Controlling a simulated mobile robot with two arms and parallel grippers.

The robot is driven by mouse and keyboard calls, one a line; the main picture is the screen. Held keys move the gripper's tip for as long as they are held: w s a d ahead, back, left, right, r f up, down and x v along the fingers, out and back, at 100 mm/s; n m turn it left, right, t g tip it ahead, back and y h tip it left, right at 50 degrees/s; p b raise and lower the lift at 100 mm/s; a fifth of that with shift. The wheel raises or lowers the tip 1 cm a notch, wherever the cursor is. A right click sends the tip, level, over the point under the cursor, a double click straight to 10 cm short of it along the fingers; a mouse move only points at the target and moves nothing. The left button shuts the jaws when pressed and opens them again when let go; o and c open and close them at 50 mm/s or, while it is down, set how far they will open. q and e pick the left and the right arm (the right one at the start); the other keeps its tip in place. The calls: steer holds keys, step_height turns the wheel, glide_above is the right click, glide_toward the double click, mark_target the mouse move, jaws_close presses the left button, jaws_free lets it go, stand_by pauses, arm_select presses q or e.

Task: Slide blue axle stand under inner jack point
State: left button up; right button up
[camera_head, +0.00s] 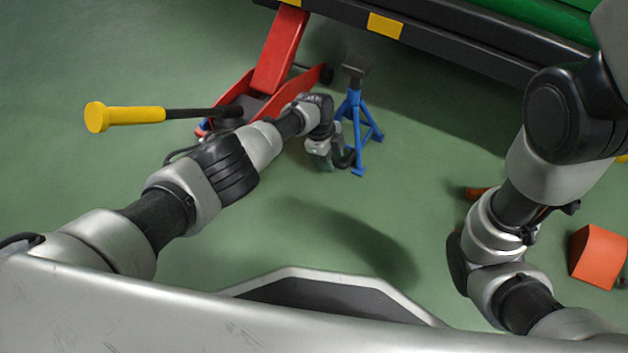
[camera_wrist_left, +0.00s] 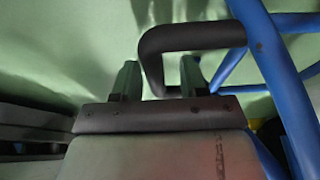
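The blue axle stand (camera_head: 355,118) stands upright on the green floor, with a dark saddle on top and splayed legs. Its dark U-shaped handle (camera_wrist_left: 195,38) sticks out toward my left gripper (camera_head: 340,160). In the left wrist view, the two greenish fingers (camera_wrist_left: 160,80) are apart, with the handle's end bar between them and a gap beside the right finger. A yellow jack-point patch (camera_head: 385,25) on the vehicle's dark sill is above and right of the stand. My right gripper is outside the views.
A red floor jack (camera_head: 275,60) with a yellow-gripped handle (camera_head: 125,116) stands left of the stand, reaching under the sill (camera_head: 450,40). Another yellow patch (camera_head: 290,2) is above it. An orange block (camera_head: 598,256) lies at right. Floor below the stand is clear.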

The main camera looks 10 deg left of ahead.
arm_select(q)
steer(key=shift+o, duration=0.4)
steer(key=shift+a+f, duration=0.1)
steer(key=shift+f, duration=0.05)
steer(key=shift+p+v, duration=3.2)
steer(key=shift+v, duration=1.05)
steer(key=shift+s+a, duration=0.1)
